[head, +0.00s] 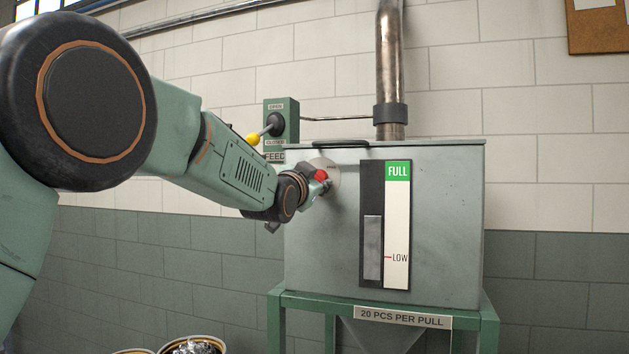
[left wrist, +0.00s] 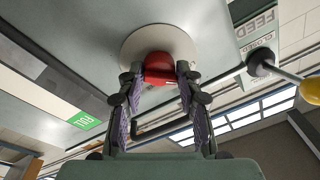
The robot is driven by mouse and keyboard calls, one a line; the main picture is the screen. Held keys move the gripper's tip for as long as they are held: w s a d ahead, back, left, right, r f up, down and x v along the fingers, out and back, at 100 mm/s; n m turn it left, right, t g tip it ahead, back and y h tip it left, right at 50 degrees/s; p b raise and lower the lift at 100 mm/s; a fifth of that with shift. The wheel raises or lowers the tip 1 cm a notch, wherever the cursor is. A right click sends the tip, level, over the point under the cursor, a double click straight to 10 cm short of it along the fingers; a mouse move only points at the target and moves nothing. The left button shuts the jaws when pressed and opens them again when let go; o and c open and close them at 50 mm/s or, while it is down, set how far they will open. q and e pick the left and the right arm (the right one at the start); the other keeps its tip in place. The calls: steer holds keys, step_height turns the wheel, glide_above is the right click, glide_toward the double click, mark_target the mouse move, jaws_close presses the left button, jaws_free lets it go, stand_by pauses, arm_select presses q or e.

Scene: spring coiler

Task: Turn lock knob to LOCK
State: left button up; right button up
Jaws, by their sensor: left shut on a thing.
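The lock knob (head: 321,175) is red and sits on a pale round plate (head: 328,168) on the upper left of the grey hopper's front. My left gripper (head: 318,186) is at the knob and partly covers it in the head view. In the left wrist view the two fingers of my left gripper (left wrist: 158,88) are shut on the red knob (left wrist: 158,67), one on each side. The pale plate (left wrist: 140,45) shows behind it. The lettering on the plate is too small to read. My right gripper is in neither view.
A green feed box (head: 283,120) with a yellow-tipped lever (head: 262,135) stands just above and left of the knob. A level gauge (head: 397,225) is to the right on the hopper (head: 445,210). A metal pipe (head: 389,60) rises behind. Bins (head: 190,346) stand low at left.

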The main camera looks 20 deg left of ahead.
arm_select(q)
steer(key=shift+f, duration=0.35)
steer(key=o, duration=1.1)
steer(key=shift+d+r, duration=0.1)
steer(key=shift+r, duration=0.2)
steer(key=shift+o, duration=0.2)
steer(key=s+f, duration=0.1)
steer(key=s, duration=1.1)
steer(key=shift+a+f, duration=0.2)
steer(key=shift+w, duration=0.1)
